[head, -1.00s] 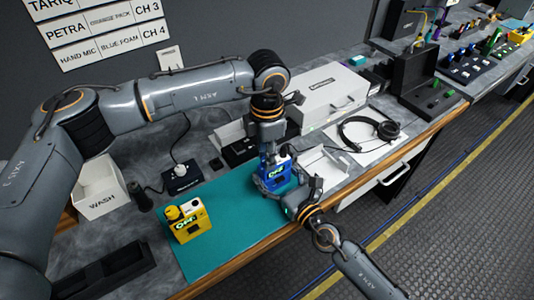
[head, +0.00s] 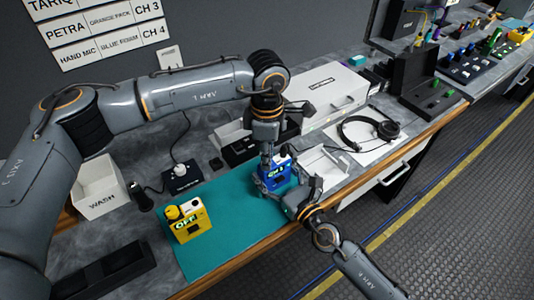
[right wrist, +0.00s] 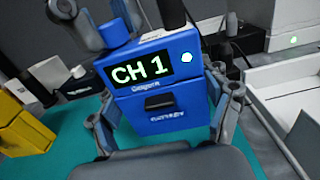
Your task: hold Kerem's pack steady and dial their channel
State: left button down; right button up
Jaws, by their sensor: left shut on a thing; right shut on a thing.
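A blue pack (head: 276,176) stands at the right end of the teal mat (head: 225,240). In the right wrist view the blue pack (right wrist: 160,100) is upright and its lit screen (right wrist: 142,69) reads CH 1. My right gripper (right wrist: 162,112) is shut on its sides, one finger at each side. My left gripper (head: 268,160) reaches down from above and is shut on the blue knob (right wrist: 113,36) on the pack's top, which it partly hides. A yellow pack (head: 187,220) stands apart on the mat's left part, its screen reading OFF.
A white WASH bin (head: 98,195) and a black device with a knob (head: 182,177) lie left and behind. A white tray (head: 325,162) is right of the blue pack. A headset (head: 370,132) lies beyond. The mat's middle is clear.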

dwell(0.3)
pick_arm(q)
jog(key=c, duration=1.1)
grip_release()
jog(key=shift+r, duration=0.1)
notch_tip(320, 180, up, 12)
pick_arm(e)
jog(key=o, duration=1.3)
jog(key=shift+d, duration=0.1)
